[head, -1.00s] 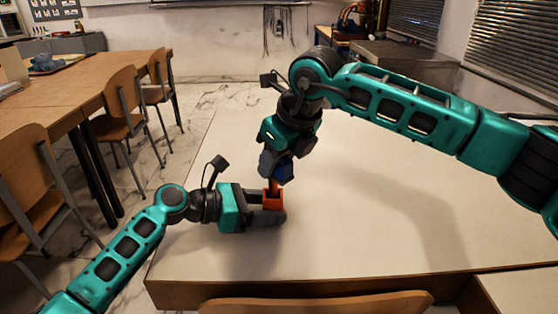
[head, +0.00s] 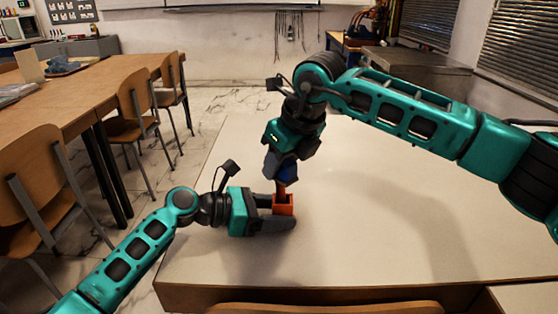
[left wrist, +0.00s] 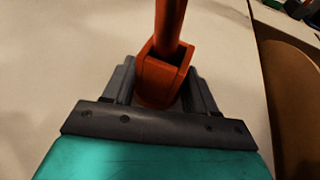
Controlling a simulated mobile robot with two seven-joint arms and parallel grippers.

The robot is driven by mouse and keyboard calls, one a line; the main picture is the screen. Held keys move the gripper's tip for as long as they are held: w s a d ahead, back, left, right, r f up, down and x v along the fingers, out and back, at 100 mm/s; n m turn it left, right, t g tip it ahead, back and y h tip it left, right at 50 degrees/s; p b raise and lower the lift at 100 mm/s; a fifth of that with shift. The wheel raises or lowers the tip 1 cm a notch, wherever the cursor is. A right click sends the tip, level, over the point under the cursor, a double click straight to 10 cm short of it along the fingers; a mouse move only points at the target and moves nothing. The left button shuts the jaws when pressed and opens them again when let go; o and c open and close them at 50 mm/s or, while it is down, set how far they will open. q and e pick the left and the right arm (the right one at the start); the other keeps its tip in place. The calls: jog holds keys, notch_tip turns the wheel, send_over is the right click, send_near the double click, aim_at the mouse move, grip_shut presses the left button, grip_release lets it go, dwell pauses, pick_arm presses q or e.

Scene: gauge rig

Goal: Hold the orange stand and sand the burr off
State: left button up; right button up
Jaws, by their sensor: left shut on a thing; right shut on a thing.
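The orange stand (head: 284,209), a small open-topped block, is upright at the table's left part. My left gripper (head: 280,213) reaches it from the left and is shut on it. In the left wrist view the stand (left wrist: 158,82) is between the two dark fingers, and an orange rod (left wrist: 170,25) rises out of its opening. The rod also shows between the blue thing and the stand. I cannot tell whether they touch. No burr can be made out.
The pale table (head: 400,240) is clear to the right of the stand. A chair back (head: 330,308) is at its front edge. Wooden chairs (head: 40,180) and a long wooden table (head: 85,88) are at the left.

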jog(key=shift+s+d+f, duration=0.35)
jog(key=shift+s+d, duration=0.1)
jog(key=shift+s, duration=0.05)
jog(key=shift+v, duration=3.1)
jog(key=shift+d+f, duration=0.1)
jog(key=n, duration=0.1)
jog(key=w+a+n+g+y, duration=0.1)
jog(key=n, duration=0.1)
jog(key=shift+w, duration=0.1)
jog(key=n, duration=0.2)
jog(key=a+n+g, duration=0.1)
jog(key=n, duration=0.1)
jog(key=w+n+g, duration=0.1)
jog(key=shift+a+n+y, duration=0.15)
jog(key=shift+n+y, duration=0.15)
jog(key=shift+n, duration=0.1)
jog(key=shift+f, duration=1.85)
jog(key=shift+f, duration=0.65)
